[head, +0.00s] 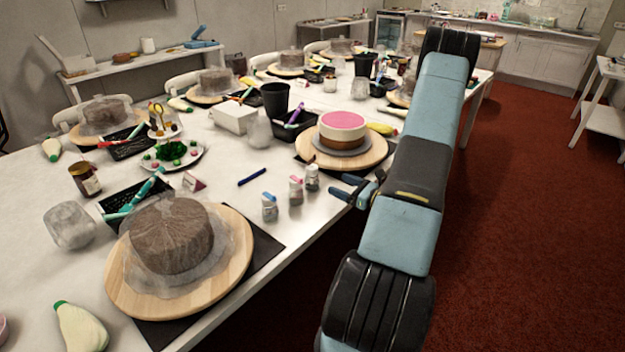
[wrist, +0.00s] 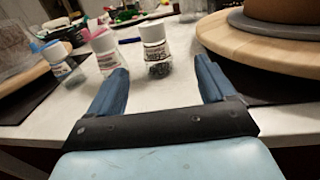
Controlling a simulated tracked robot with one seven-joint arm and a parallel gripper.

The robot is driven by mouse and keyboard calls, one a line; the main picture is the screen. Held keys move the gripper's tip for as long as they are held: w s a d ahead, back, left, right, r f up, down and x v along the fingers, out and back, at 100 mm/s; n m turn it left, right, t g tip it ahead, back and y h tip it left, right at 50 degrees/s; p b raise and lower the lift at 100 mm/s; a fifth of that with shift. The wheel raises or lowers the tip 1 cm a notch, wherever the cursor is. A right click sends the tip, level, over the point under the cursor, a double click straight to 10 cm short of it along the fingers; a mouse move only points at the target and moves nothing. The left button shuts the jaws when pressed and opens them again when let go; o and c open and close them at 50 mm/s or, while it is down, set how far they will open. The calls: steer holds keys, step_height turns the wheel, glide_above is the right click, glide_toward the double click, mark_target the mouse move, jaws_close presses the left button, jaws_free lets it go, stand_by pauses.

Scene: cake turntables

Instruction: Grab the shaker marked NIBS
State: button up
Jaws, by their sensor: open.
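Three small shakers stand in a row near the table's edge. One has a blue lid (head: 269,208), one a pink-red lid (head: 296,191), and one a pale lid (head: 312,178). In the wrist view, the blue-lidded shaker (wrist: 62,64) is at far left and the pink-lidded shaker (wrist: 105,52) is left of the fingers. The pale-lidded shaker (wrist: 155,50), with dark contents, shows between the fingertips, a little beyond them. I cannot read which label says NIBS. My gripper (head: 337,185) is open and empty, just right of the pale-lidded shaker; its fingers also show in the wrist view (wrist: 161,66).
A wooden turntable (head: 372,163) with a pink-topped cake (head: 343,128) stands close behind my gripper. Another turntable (head: 120,285) with a brown cake is at the front left. A blue pen (head: 252,177) lies beyond the shakers.

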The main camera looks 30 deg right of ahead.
mark_target(318, 177)
steer(key=x, duration=0.7)
steer(key=shift+a+x, duration=0.15)
steer(key=shift+x, duration=1.2)
steer(key=shift+a+x, duration=0.2)
steer(key=shift+x, duration=1.15)
steer(key=shift+s+f, duration=0.2)
steer(key=shift+c, duration=0.3)
steer(key=c, duration=1.1)
